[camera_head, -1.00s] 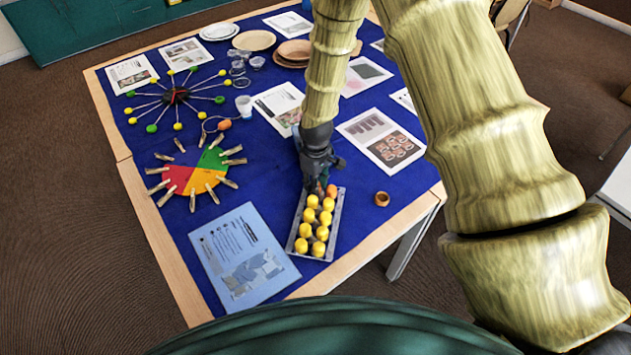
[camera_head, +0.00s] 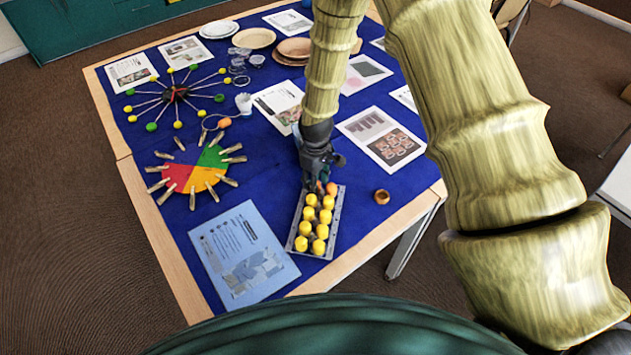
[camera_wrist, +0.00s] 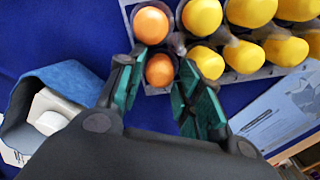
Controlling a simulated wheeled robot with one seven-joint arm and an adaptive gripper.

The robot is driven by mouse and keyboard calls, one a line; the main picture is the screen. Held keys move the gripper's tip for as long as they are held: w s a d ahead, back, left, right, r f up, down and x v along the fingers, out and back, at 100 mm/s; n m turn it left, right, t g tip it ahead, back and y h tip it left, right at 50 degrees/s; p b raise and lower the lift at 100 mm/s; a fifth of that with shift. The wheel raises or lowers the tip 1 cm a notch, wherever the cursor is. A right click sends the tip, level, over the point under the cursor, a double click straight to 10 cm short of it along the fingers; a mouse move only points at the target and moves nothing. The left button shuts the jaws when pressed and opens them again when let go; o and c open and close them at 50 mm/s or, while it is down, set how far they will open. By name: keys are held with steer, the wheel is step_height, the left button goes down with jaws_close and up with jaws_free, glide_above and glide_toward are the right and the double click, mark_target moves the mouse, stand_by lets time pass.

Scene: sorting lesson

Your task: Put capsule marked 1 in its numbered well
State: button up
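Two orange capsules are at the end of the grey tray (camera_wrist: 130,5) in the wrist view. The nearer orange capsule (camera_wrist: 160,71) sits between my fingers; the other orange capsule (camera_wrist: 151,25) is just beyond my fingertips. No number can be read on either, so I cannot tell which is marked 1. My gripper (camera_wrist: 161,62) is open around the nearer capsule, with small gaps at its sides. In the head view my gripper (camera_head: 318,185) is at the far end of the tray (camera_head: 340,212).
Several yellow capsules (camera_head: 320,231) fill the rest of the tray. A blue printed sheet (camera_head: 243,255) lies left of it, and a small wooden bowl (camera_head: 381,197) stands to the right. Some blue cloth (camera_head: 360,220) is clear between tray and bowl.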

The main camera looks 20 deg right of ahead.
step_height(320, 180, up, 12)
steer(key=b, duration=0.3)
steer(key=shift+f, duration=0.25)
